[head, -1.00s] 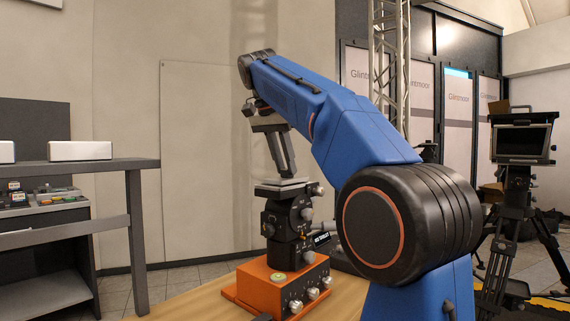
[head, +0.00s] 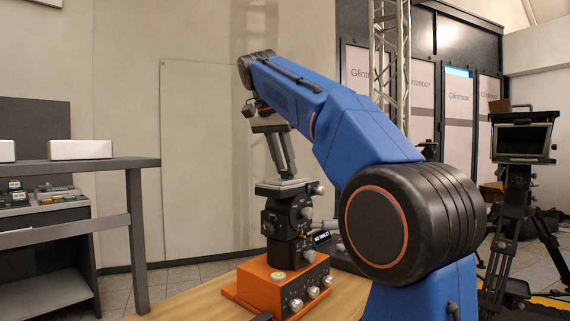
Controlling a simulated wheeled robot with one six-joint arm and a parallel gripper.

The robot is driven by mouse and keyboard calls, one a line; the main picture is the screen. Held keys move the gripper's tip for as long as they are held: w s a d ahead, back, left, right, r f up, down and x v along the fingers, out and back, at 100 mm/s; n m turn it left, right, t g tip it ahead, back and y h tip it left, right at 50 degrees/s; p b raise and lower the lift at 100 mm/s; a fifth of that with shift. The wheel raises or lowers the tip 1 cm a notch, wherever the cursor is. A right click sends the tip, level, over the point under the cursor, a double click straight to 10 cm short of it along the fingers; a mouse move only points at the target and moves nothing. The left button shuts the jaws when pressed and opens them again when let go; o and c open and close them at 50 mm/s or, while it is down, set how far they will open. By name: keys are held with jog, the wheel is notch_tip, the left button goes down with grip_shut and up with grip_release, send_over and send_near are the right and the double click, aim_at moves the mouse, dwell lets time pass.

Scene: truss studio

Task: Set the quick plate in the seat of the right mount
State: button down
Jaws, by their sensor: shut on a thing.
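My gripper (head: 282,174) points down in the head view and is shut on the quick plate (head: 281,184), a thin, light grey plate. The plate is level, at the top of a black mount (head: 290,216) with knobs on its sides. The mount stands on an orange base (head: 283,284) with several silver knobs. The plate looks to be at or just over the mount's seat; I cannot tell whether it touches or is fully down. The seat itself is hidden under the plate. Part of a second device with a small dark label (head: 321,238) shows behind, mostly hidden by my arm.
The wooden table top (head: 185,303) is clear to the left of the orange base. A grey bench (head: 95,163) with white boxes stands at the left. A camera on a tripod (head: 520,145) and a metal truss (head: 389,75) stand at the right and back.

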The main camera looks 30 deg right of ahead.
jog(key=shift+f, duration=0.35)
dwell(0.3)
jog(key=c, duration=1.4)
grip_release()
jog(key=shift+r, duration=0.15)
